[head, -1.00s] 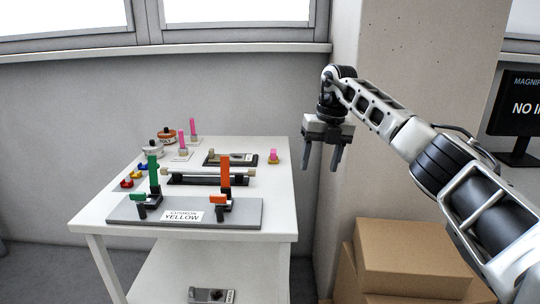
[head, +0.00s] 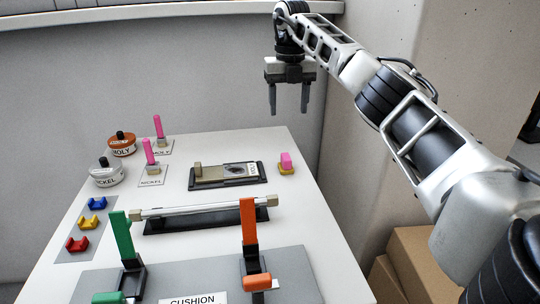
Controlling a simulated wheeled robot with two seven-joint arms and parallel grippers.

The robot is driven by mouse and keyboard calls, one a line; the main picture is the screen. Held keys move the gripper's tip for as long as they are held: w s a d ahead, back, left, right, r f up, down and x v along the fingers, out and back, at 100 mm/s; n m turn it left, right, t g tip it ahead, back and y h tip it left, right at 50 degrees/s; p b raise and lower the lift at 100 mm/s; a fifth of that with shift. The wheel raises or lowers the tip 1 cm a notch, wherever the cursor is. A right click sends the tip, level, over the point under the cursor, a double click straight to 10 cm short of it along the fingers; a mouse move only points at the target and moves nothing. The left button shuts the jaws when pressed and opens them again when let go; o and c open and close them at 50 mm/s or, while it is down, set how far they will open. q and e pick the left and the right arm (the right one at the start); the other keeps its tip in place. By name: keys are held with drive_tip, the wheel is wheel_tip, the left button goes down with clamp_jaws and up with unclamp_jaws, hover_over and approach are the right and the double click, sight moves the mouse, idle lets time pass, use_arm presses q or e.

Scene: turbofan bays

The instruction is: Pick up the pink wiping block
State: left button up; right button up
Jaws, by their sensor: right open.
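The pink wiping block (head: 286,159) stands upright near the right edge of the white table, on a small yellow base. My right gripper (head: 289,108) is open and empty, pointing down. In the picture it appears above the block, at the far right side of the table, with clear space between them. My left gripper is not in view.
The white table (head: 330,262) also holds a dark tray (head: 191,184), a rod on a black stand (head: 200,210), green (head: 121,235) and orange (head: 248,222) levers, jars and coloured clips. Cardboard boxes (head: 410,262) stand at right. The table's right side is mostly clear.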

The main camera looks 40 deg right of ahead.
hover_over(286, 156)
drive_tip(key=d, duration=0.1)
wheel_tip(286, 156, down, 8)
drive_tip(key=shift+s+f+b, duration=0.1)
drive_tip(key=shift+f+b, duration=0.15)
drive_tip(key=shift+b, duration=0.1)
drive_tip(key=shift+a+f, duration=0.15)
drive_tip(key=shift+f, duration=0.9)
drive_tip(key=shift+a+f, duration=0.2)
drive_tip(key=shift+f, duration=0.9)
drive_tip(key=shift+a+f, duration=0.15)
drive_tip(key=shift+f, duration=0.9)
drive_tip(key=c, duration=1.1)
